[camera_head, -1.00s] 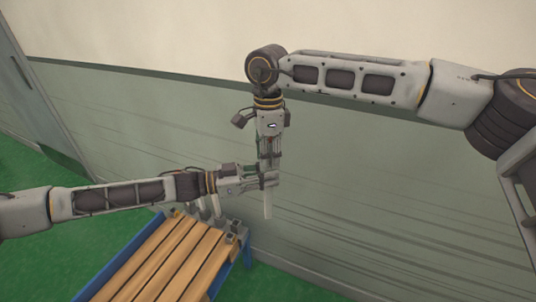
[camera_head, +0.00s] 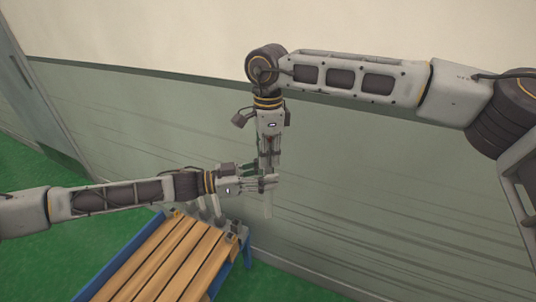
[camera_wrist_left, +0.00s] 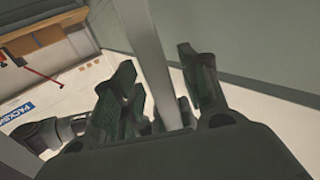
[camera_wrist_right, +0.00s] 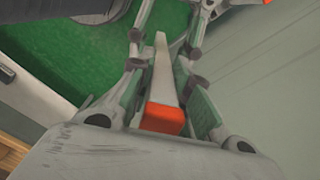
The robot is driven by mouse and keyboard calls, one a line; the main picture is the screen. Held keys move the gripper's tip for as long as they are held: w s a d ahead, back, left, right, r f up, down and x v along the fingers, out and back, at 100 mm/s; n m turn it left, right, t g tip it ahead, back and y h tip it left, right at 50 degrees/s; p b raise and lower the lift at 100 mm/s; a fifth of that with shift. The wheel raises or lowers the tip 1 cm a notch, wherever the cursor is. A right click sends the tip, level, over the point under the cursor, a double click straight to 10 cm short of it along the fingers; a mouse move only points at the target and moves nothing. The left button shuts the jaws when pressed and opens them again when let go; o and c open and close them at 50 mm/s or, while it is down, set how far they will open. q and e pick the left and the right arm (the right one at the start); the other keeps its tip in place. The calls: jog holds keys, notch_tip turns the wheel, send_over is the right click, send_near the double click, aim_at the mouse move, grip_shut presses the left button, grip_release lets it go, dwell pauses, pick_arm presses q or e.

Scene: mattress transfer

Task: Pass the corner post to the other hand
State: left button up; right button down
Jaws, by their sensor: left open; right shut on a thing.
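The corner post (camera_head: 268,208) is a pale, slim bar hanging upright below my right gripper (camera_head: 269,163). My right gripper points down and is shut on its upper part; the right wrist view shows the post's orange end (camera_wrist_right: 162,119) between the fingers. My left gripper (camera_head: 268,183) comes in from the left, just below the right one. It is open, with its fingers on either side of the post, as the left wrist view shows (camera_wrist_left: 158,72). I cannot tell whether the left fingers touch the post.
A bed frame with wooden slats (camera_head: 165,262) and blue rails (camera_head: 122,254) stands below my left arm. A green wall (camera_head: 380,190) rises close behind the grippers. Green floor (camera_head: 30,250) lies to the left. Free space lies right of the post.

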pick_arm(q)
jog(key=v, duration=1.1)
jog(key=shift+a, duration=0.3)
jog(key=shift+s, duration=0.1)
dwell(0.3)
